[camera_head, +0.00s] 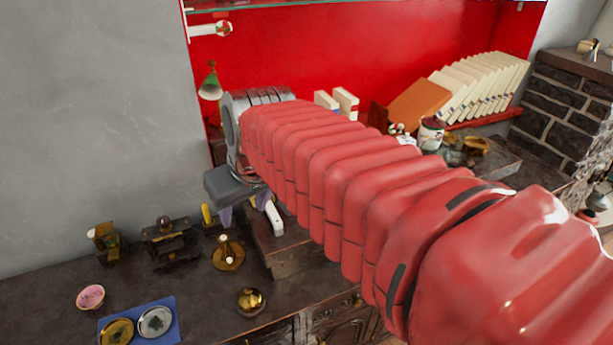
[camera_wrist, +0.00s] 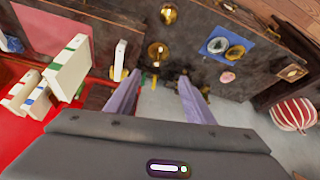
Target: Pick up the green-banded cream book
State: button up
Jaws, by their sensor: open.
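A cream book with green bands (camera_wrist: 68,68) shows at the left of the wrist view, standing close to other cream books. In the head view, two pale upright books (camera_head: 346,103) show behind my arm against the red wall; I cannot make out a green band there. My gripper (camera_wrist: 160,77) is open and empty, its two purple fingers apart and pointing down toward the dark counter. It also shows in the head view (camera_head: 243,208), left of those books. The book lies outside the fingers, to their left in the wrist view. My red sleeved arm hides part of the shelf.
A slim white object (camera_head: 274,217) stands close beside my gripper. A brass candlestick (camera_head: 227,253), a brass pot (camera_head: 250,300) and a blue tray (camera_head: 165,331) are on the counter. A green lamp (camera_head: 210,83) is on the wall. Several leaning books (camera_head: 490,85) fill the right shelf.

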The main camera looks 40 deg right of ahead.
jog(key=w+d, duration=0.4)
jog(key=d, duration=0.5)
jog(key=w+d+m, duration=0.1)
jog(key=w+d, duration=0.3)
jog(key=d, duration=0.6)
jog(key=w+d+f+m, duration=0.1)
jog(key=w+d, duration=0.3)
jog(key=d, duration=0.6)
jog(key=shift+d+g+h, duration=0.15)
jog(key=shift+g+h, duration=0.15)
jog(key=shift+g, duration=0.1)
jog(key=x, duration=0.8)
jog(key=shift+w+f, duration=0.1)
jog(key=shift+f, duration=0.25)
jog(key=shift+x, duration=2.6)
jog(key=shift+w+f, duration=0.1)
jog(key=shift+f, duration=0.1)
